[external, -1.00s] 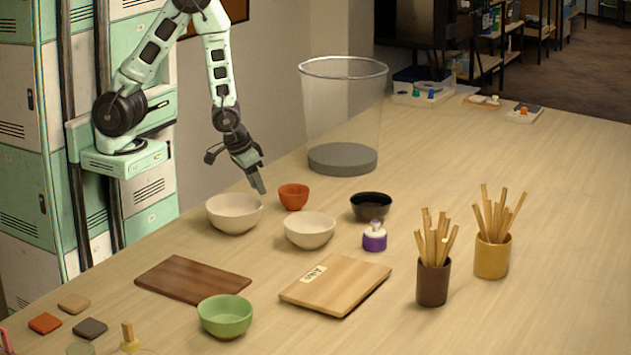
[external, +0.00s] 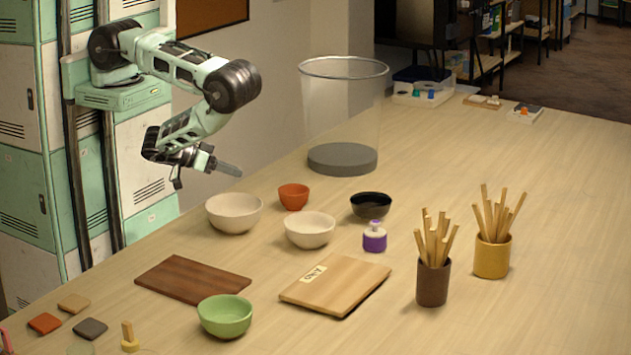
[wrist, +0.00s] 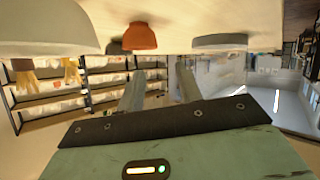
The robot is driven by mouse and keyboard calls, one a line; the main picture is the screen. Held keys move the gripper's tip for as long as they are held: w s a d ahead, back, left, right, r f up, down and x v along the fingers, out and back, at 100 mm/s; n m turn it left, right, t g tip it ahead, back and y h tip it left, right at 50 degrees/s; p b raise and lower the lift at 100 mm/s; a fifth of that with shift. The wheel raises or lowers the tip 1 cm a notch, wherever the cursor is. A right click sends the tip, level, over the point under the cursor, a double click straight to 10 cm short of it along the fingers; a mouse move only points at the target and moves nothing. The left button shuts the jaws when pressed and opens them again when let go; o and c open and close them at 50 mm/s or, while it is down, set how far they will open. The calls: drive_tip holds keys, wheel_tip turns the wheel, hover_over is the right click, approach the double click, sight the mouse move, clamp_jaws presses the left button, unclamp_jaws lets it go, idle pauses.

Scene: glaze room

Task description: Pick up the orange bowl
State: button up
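The orange bowl (external: 293,197) stands upright on the table, behind and between two cream bowls. It also shows in the wrist view (wrist: 139,37), upside down near the top and beyond my fingertips. My gripper (external: 228,170) is in the air to the left of the orange bowl, above and behind the larger cream bowl (external: 234,214), apart from both. In the wrist view my two fingers (wrist: 160,87) stand apart with nothing between them, so my gripper is open and empty.
A smaller cream bowl (external: 310,230) and a black bowl (external: 371,206) stand near the orange bowl. A large clear cylinder (external: 343,110) with a grey base (external: 342,160) stands behind it. A purple-based bottle (external: 374,238) is to the right. The table's right side is mostly clear.

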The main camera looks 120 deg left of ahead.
sight(294, 199)
drive_tip(key=w+a+b, duration=0.1)
drive_tip(key=w+f+t+b, duration=0.1)
drive_tip(key=b, duration=0.1)
drive_tip(key=shift+w+a+m, duration=0.15)
drive_tip(key=shift+a+m, duration=0.15)
drive_tip(key=shift+a, duration=0.05)
drive_tip(key=b+x, duration=0.6)
drive_tip(key=shift+w+f+b, duration=0.1)
drive_tip(key=shift+w+b, duration=0.05)
drive_tip(key=shift+b, duration=0.15)
drive_tip(key=shift+w+a+f+b, duration=0.1)
drive_tip(key=shift+w+a+b, duration=0.45)
drive_tip(key=shift+b, duration=0.15)
drive_tip(key=shift+w+a+f+b, duration=0.25)
drive_tip(key=shift+w+f+b, duration=0.15)
drive_tip(key=shift+b, duration=0.55)
drive_tip(key=b+x, duration=0.2)
drive_tip(key=shift+w+a+f+b, duration=0.15)
drive_tip(key=shift+w+a+b, duration=0.15)
drive_tip(key=shift+b, duration=0.1)
drive_tip(key=shift+w+a, duration=0.25)
drive_tip(key=shift+w, duration=0.1)
